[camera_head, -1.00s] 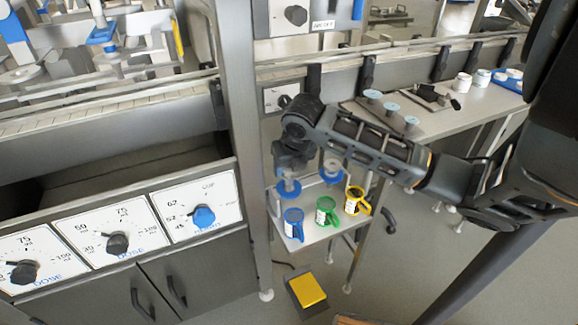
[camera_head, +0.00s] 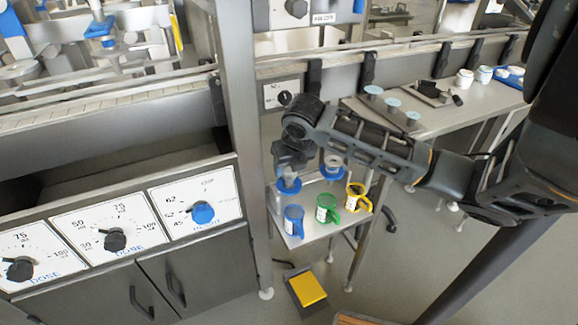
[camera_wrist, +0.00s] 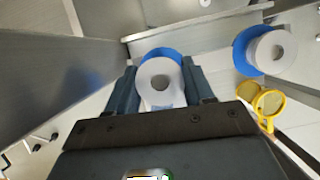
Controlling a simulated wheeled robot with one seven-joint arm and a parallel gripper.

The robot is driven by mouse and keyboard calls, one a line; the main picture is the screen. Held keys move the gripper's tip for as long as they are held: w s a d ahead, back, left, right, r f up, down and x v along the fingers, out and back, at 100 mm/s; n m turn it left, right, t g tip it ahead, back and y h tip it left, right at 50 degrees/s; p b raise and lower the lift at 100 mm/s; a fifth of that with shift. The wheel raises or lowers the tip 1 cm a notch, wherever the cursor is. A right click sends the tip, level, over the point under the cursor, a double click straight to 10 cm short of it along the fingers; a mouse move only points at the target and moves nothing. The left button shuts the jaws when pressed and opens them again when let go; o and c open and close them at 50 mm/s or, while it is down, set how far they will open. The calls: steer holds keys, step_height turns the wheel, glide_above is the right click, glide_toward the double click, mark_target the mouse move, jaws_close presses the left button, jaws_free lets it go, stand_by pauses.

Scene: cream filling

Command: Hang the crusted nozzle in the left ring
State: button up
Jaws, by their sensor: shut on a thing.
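My gripper (camera_wrist: 163,72) is shut on a pale, round nozzle (camera_wrist: 161,97) with a dark hole in its top. The left blue ring (camera_wrist: 158,53) shows just beyond and under this nozzle. I cannot tell whether the nozzle rests in it or is only above it. In the head view my gripper (camera_head: 291,168) is at the left blue ring (camera_head: 288,187), and my wrist hides most of the nozzle. The right blue ring (camera_wrist: 241,48) has another pale nozzle (camera_wrist: 288,45) in it. Crust on the held nozzle is not clear.
Blue (camera_head: 293,222), green (camera_head: 327,208) and yellow (camera_head: 356,197) jugs stand on the small shelf below the rings. A steel post (camera_head: 243,150) is close on the left. A yellow pedal (camera_head: 308,289) is on the floor. A side table (camera_head: 440,118) is behind my arm.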

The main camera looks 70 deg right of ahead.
steer(key=shift+f+b, duration=1.1)
steer(key=shift+f, duration=0.2)
steer(key=o, duration=1.6)
steer(key=shift+r+p, duration=2.4)
steer(key=shift+r, duration=1.15)
steer(key=shift+s, duration=0.1)
